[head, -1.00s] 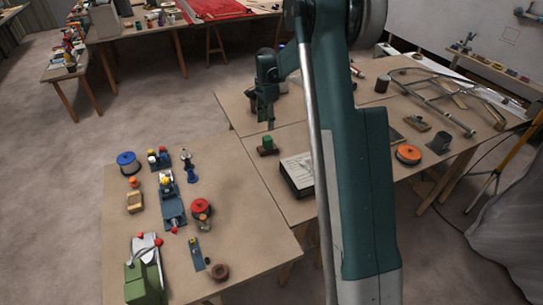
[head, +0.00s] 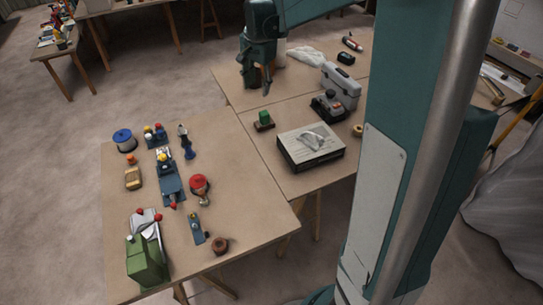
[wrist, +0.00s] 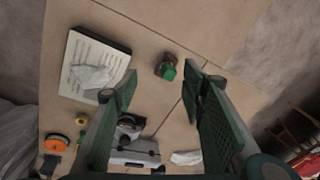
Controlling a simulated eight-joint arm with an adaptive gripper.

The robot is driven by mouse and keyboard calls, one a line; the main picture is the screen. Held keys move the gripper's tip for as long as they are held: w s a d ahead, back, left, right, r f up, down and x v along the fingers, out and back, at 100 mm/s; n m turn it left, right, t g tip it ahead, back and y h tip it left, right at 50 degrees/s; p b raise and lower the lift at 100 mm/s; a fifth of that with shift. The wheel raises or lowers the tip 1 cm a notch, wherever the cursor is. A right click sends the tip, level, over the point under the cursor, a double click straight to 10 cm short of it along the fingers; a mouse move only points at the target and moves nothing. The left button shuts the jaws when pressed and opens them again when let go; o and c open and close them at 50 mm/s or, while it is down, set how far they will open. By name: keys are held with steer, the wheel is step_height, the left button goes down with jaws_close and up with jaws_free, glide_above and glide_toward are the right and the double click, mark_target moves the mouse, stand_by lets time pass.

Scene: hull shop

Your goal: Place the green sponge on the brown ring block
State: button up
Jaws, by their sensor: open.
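The green sponge (head: 264,115) appears as a small green block at a dark brown block (head: 265,127) on the middle table; whether it rests on top or just behind is unclear. The wrist view shows the green piece (wrist: 169,73) overlapping the brown one (wrist: 162,61). A round brown ring (head: 220,246) lies at the near edge of the left table; which brown piece is the ring block I cannot tell. My gripper (head: 257,84) is open and empty, fingers pointing down, above the tables behind the sponge. In the wrist view, the sponge shows between and beyond my fingertips (wrist: 160,77).
A flat box (head: 305,165) with a crumpled cloth lies right of the sponge. A grey case (head: 341,84) and a dark device (head: 328,107) stand behind it. The left table (head: 255,200) holds a blue plane, a blue spool and a green tool.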

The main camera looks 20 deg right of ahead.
steer(key=s+a+r+n+t, duration=0.1)
steer(key=s+a+r+n, duration=0.25)
steer(key=s, duration=0.65)
steer(key=s+a+r+n+t, duration=0.1)
steer(key=s+a+r+n, duration=0.25)
steer(key=s, duration=0.55)
steer(key=s+a+f+n+t, duration=0.1)
steer(key=s+a+n, duration=0.1)
steer(key=s, duration=0.7)
steer(key=s+a+f+n+t, duration=0.2)
steer(key=s+n, duration=0.1)
steer(key=s, duration=0.6)
steer(key=shift+a+f+n, duration=0.3)
steer(key=shift+a, duration=0.1)
steer(key=shift+s, duration=0.1)
